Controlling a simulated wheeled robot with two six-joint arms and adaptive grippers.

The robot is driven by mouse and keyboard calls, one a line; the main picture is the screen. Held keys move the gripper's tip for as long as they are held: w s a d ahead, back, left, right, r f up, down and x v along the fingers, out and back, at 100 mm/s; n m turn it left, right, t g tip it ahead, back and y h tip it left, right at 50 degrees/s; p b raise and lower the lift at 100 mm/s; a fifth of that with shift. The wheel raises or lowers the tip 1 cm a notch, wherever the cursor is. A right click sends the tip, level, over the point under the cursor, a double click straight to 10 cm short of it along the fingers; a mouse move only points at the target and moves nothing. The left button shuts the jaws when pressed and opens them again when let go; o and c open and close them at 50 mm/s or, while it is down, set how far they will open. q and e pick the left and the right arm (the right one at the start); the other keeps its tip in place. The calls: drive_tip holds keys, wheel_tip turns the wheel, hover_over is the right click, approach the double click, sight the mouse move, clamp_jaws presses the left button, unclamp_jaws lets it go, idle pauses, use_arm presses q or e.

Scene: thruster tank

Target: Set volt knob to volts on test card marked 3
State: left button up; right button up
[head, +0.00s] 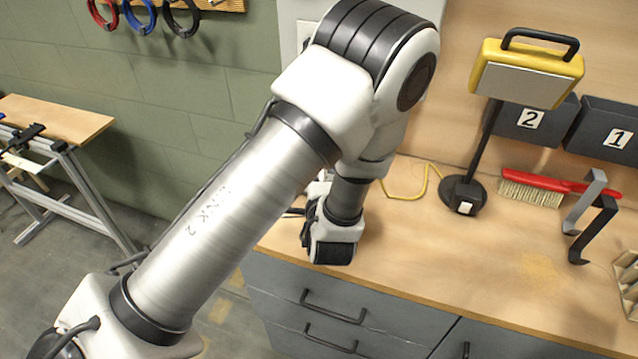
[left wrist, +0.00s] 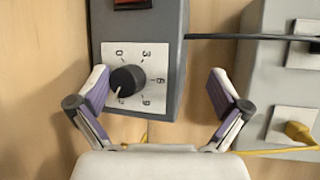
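The volt knob (left wrist: 127,80) is black and round, on a white dial plate (left wrist: 155,66) with figures around it, fixed to a grey box (left wrist: 172,22) in the left wrist view. Its pale pointer mark faces down and slightly left, near a figure I cannot read surely. My left gripper (left wrist: 158,80) is open, its two fingers apart on either side of the dial, with the knob nearer the left finger and not gripped. In the head view my left arm hides the box and knob. A test card marked 3 is not seen. My right gripper is not in view.
A second grey box (left wrist: 247,65) with a black cable (left wrist: 225,37) and yellow plug (left wrist: 299,131) stands to the right. On the bench are a yellow lamp (head: 527,72), a red brush (head: 535,188) and dark bins marked 2 (head: 510,122) and 1 (head: 600,125). The front bench top is clear.

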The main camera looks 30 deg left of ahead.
use_arm(q)
drive_tip(key=shift+t+y, duration=0.5)
drive_tip(key=shift+t, duration=0.3)
drive_tip(key=r, duration=0.2)
drive_tip(key=w+r, duration=0.1)
drive_tip(key=r, duration=0.2)
drive_tip(key=shift+r, duration=0.45)
drive_tip(key=f+g, duration=0.1)
drive_tip(key=f, duration=0.1)
drive_tip(key=s+f+g+h, duration=0.1)
drive_tip(key=f, duration=0.1)
drive_tip(key=shift+s+f, duration=0.15)
drive_tip(key=shift+f, duration=0.15)
drive_tip(key=s+d, duration=0.1)
drive_tip(key=s+r, duration=0.1)
drive_tip(key=s+d+r, duration=0.1)
drive_tip(key=s, duration=0.1)
drive_tip(key=shift+s+d+r+p, duration=0.1)
drive_tip(key=shift+d+r+p, duration=0.05)
drive_tip(key=shift+d+p, duration=0.25)
drive_tip(key=shift+c, duration=1.4)
drive_tip(key=s+d+f+p, duration=0.1)
drive_tip(key=s+d+p, duration=0.3)
drive_tip(key=p, duration=1.5)
drive_tip(key=shift+s, duration=0.4)
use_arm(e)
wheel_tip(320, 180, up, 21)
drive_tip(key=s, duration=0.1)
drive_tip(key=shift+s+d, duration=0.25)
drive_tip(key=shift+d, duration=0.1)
